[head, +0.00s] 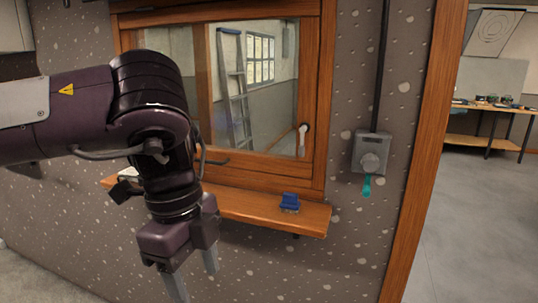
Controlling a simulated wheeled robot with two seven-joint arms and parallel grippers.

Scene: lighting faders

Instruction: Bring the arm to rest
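My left arm (150,110) comes in from the left and bends down in front of the window. My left gripper (195,284) points downward below the sill, in front of the speckled wall. Its two grey fingers are apart with nothing visible between them. My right gripper is not in view.
A wooden window (319,90) with a white handle (302,138) is behind my arm. Its sill (255,208) holds a blue brush-like object (290,203). A grey wall box (371,152) with a teal lever (367,187) is to the right. A doorway opens beyond.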

